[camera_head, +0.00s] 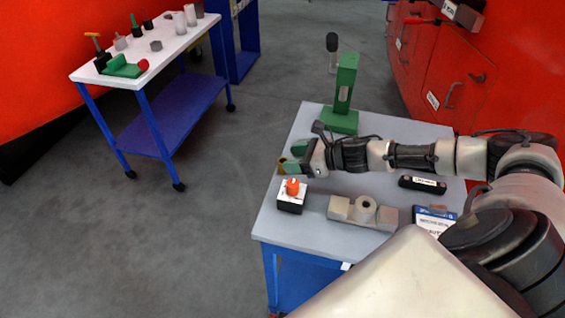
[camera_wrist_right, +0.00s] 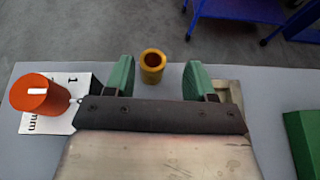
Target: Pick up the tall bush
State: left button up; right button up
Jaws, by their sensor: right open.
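A brass-coloured hollow bush (camera_wrist_right: 152,68) stands upright near the table edge, its open top facing up. I take it for the tall bush. In the head view only a small part of the bush (camera_head: 282,161) shows beside the fingers. My right gripper (camera_head: 294,158) is open and holds nothing. In the wrist view, the green fingers of the right gripper (camera_wrist_right: 160,78) stand to either side of the bush, which sits around their tips. I cannot tell whether either finger touches it. My left gripper is out of view.
On the grey table (camera_head: 300,228) are an orange-knobbed block (camera_head: 291,202), a grey bracket (camera_head: 362,214), a black case (camera_head: 422,184) and a tall green stand (camera_head: 344,95). A white-topped cart (camera_head: 165,48) with several parts stands back left. Open floor lies between.

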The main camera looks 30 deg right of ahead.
aim_at(280, 160)
jog(key=shift+w+a, duration=0.3)
jog(key=p+x, duration=0.2)
jog(key=x, duration=0.1)
jog(key=shift+w+a+f, duration=0.15)
jog(key=shift+a, duration=0.2)
jog(key=shift+w+a+f, duration=0.2)
jog(key=shift+w+f, duration=0.1)
jog(key=shift+s, duration=0.1)
jog(key=c, duration=0.9)
jog(key=shift+o, duration=0.2)
jog(key=shift+r, duration=0.15)
